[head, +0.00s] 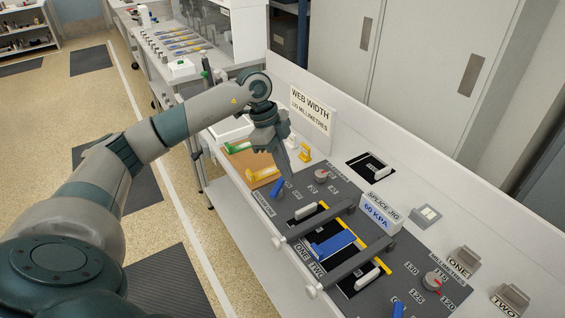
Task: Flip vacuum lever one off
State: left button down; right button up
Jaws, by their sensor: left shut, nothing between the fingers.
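A blue lever (277,188) stands at the left end of the dark splice jig panel (318,190), beside a small label too small to read; I take it as vacuum lever one. It appears tilted. A second blue lever (398,310) is at the panel's near right end, cut by the picture's bottom edge. My left gripper (284,168) is shut and empty, pointing down just above and behind the first blue lever. Whether it touches the lever I cannot tell. My right gripper is not in view.
Two grey clamp bars (315,221) cross the jig around a blue piece (334,244). A red-marked knob (321,175), the 60 KPA block (380,212) and a brown board (251,166) with green and yellow tools are nearby. A WEB WIDTH sign (311,110) stands behind the gripper.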

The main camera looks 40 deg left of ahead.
aim_at(278, 190)
pick_arm(q)
jog(key=p+x, duration=0.2)
jog(key=x, duration=0.5)
jog(key=shift+f, duration=0.1)
jog(key=shift+s+a+p, duration=0.2)
jog(key=shift+a+p, duration=0.6)
jog(key=shift+a, duration=0.45)
jog(key=shift+s+a, duration=0.2)
jog(key=shift+a, duration=0.55)
